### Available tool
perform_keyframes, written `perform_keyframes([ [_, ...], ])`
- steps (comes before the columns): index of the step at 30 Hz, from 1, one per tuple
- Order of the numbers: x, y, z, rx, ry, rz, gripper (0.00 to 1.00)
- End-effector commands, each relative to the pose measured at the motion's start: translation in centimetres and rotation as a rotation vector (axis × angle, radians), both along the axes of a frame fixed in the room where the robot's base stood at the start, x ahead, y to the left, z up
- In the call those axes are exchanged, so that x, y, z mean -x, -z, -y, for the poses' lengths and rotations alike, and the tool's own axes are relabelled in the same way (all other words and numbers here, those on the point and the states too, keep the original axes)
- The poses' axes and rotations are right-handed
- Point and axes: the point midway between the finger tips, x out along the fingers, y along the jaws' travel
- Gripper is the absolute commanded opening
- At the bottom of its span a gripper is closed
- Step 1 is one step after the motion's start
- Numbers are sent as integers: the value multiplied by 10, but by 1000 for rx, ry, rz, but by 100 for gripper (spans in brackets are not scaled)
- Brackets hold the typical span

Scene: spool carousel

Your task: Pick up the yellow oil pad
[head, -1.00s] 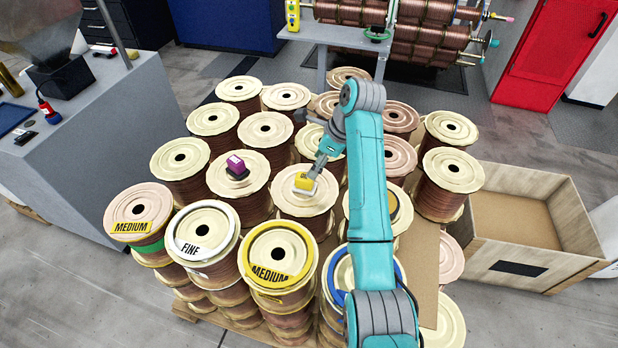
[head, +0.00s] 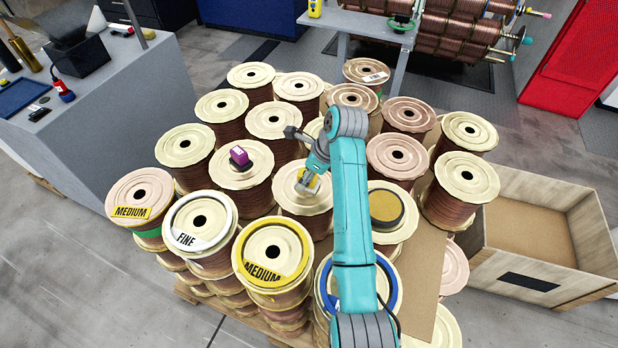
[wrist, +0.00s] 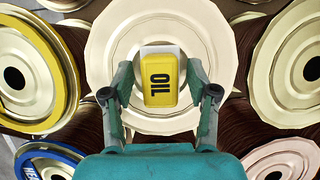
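The yellow oil pad (wrist: 160,84), a small yellow block with a white edge and "OIL" on it, rests on the pale flange of a spool (wrist: 108,45) in the wrist view. In the head view the pad (head: 310,184) is mostly hidden by my gripper (head: 309,181), which is low over the same spool (head: 300,204). In the wrist view my gripper (wrist: 160,76) is open, one finger on each side of the pad. A visible gap separates each finger from the pad.
Spools crowd around on all sides. A spool with a brown disc (head: 386,205) stands to the right. An open wooden crate (head: 530,282) is at the far right.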

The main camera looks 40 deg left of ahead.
Motion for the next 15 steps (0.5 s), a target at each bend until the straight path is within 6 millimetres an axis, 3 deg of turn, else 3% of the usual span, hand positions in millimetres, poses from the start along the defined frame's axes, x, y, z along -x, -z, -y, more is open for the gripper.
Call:
perform_keyframes([
  [1, 0, 0, 0, 0, 0, 0, 40],
  [6, 0, 0, 0, 0, 0, 0, 0],
  [15, -1, -3, 0, 0, 0, 1, 0],
])
